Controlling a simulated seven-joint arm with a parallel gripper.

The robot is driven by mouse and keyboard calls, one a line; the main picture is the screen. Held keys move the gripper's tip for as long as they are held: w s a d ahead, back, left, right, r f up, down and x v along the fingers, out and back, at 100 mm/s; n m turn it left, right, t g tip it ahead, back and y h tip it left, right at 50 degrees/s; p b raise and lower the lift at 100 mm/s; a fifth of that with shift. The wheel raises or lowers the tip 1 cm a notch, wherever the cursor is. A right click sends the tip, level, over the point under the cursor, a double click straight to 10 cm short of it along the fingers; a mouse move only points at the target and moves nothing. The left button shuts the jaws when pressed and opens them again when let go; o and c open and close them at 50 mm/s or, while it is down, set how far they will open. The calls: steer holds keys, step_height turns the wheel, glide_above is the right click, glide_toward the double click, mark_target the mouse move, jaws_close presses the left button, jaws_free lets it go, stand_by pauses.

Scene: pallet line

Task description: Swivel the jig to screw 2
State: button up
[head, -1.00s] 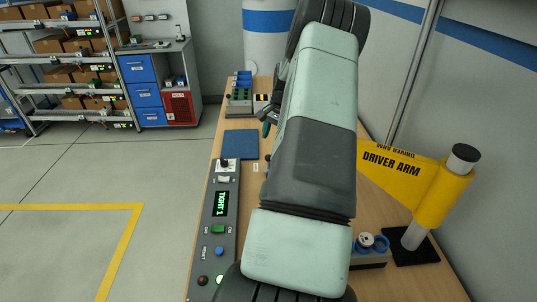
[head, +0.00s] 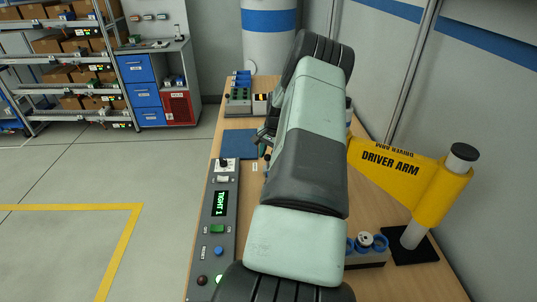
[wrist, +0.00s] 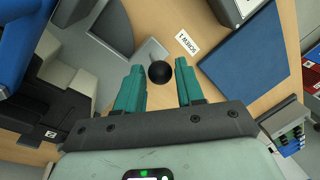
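In the wrist view a black ball knob (wrist: 160,72) sits on a short grey lever. My gripper (wrist: 157,75) has its two teal fingers apart, one on each side of the knob, with narrow gaps showing. A white label (wrist: 187,42) beside the knob appears to read SCREW 1. A dark jig part with pale blocks (wrist: 75,90) lies left of the fingers, partly cut off. In the head view my arm hides most of the jig, and my gripper (head: 263,145) shows only in part at the arm's left edge.
The control panel (head: 212,240) at the bench's left edge displays TIGHT 1. A blue mat (head: 238,143) lies behind it. A yellow driver arm (head: 405,175) stands at right, near a grey block with blue rings (head: 366,258). Bins (head: 240,95) stand at the back.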

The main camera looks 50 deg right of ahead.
jaws_close()
steer(key=shift+d, duration=0.1)
